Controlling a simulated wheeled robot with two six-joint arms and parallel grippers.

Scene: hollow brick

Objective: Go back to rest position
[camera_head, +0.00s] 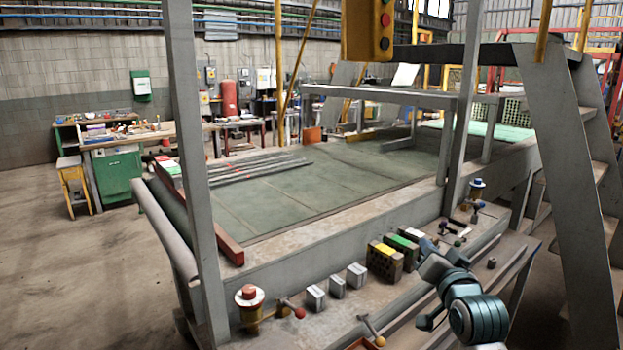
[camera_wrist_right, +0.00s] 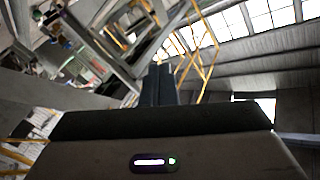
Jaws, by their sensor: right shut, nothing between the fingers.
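My right arm comes in from the bottom right in the head view, over the front ledge of the large grey bench. My right gripper (camera_head: 430,248) is at the far end of this arm, just right of the hollow bricks. In the right wrist view its two dark fingers (camera_wrist_right: 160,85) are together with nothing between them, and the roof and windows show behind. A hollow brick with a yellow top (camera_head: 384,262) and one with a green top (camera_head: 402,249) stand side by side on the ledge. My left gripper is in neither view.
Several small grey blocks (camera_head: 337,287) stand on the ledge left of the bricks. A red-topped fixture (camera_head: 249,302) and a lever (camera_head: 372,331) are near the front. Grey posts (camera_head: 193,150) rise from the bench. Metal stairs (camera_head: 570,180) stand at right. Floor at left is clear.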

